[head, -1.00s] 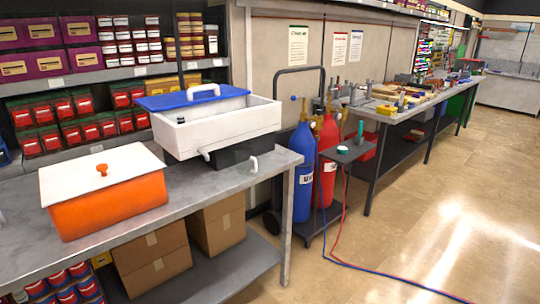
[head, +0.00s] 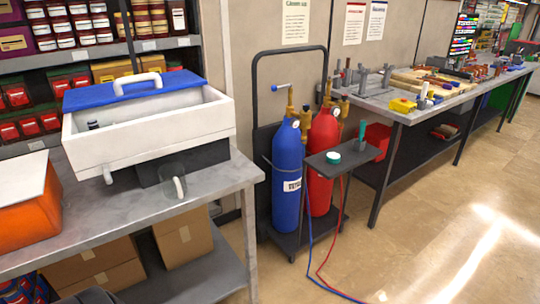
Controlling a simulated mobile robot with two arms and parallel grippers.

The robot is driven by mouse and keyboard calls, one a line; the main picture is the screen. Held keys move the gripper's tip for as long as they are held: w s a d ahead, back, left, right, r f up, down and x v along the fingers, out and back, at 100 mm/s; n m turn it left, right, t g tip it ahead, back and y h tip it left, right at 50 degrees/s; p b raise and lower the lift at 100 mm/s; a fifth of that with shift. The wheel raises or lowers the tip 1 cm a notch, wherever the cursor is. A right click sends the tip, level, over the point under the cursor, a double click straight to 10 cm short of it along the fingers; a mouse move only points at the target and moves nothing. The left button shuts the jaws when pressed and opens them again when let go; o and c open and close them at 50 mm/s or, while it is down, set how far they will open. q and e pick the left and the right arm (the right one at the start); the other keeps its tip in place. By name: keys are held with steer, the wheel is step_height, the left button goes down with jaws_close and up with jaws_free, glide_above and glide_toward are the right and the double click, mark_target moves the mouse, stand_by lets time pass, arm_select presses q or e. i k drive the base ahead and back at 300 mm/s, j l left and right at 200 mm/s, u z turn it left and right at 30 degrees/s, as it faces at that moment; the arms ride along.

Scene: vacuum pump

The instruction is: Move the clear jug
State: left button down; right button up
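A small clear vessel (head: 173,181), which looks like the clear jug, stands near the front edge of the grey metal bench (head: 110,218). It is in front of the dark base under the white basin (head: 140,141). Its outline is faint against the bench and the base, so its full shape is hard to make out. Neither of my grippers shows in the head view.
The basin has a blue lid (head: 130,88) and stands behind the jug. An orange box (head: 32,218) with a white lid is at the left. Blue (head: 287,175) and red (head: 322,160) gas cylinders stand on a cart right of the bench. Open floor lies at the right.

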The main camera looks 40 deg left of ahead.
mark_target(171, 176)
steer(key=i+u, duration=0.15)
steer(key=i, duration=0.25)
steer(key=i+l+u, duration=0.1)
steer(key=i, duration=0.3)
steer(key=i+l+u, duration=0.15)
steer(key=i, duration=0.25)
steer(key=i+l+u, duration=0.15)
steer(key=u, duration=0.25)
steer(key=i+l+u, duration=0.2)
steer(key=u, duration=0.2)
steer(key=i+l+u, duration=0.4)
steer(key=l+u, duration=0.2)
steer(key=u, duration=0.2)
steer(key=i+l+u, duration=0.1)
steer(key=l+u, duration=0.3)
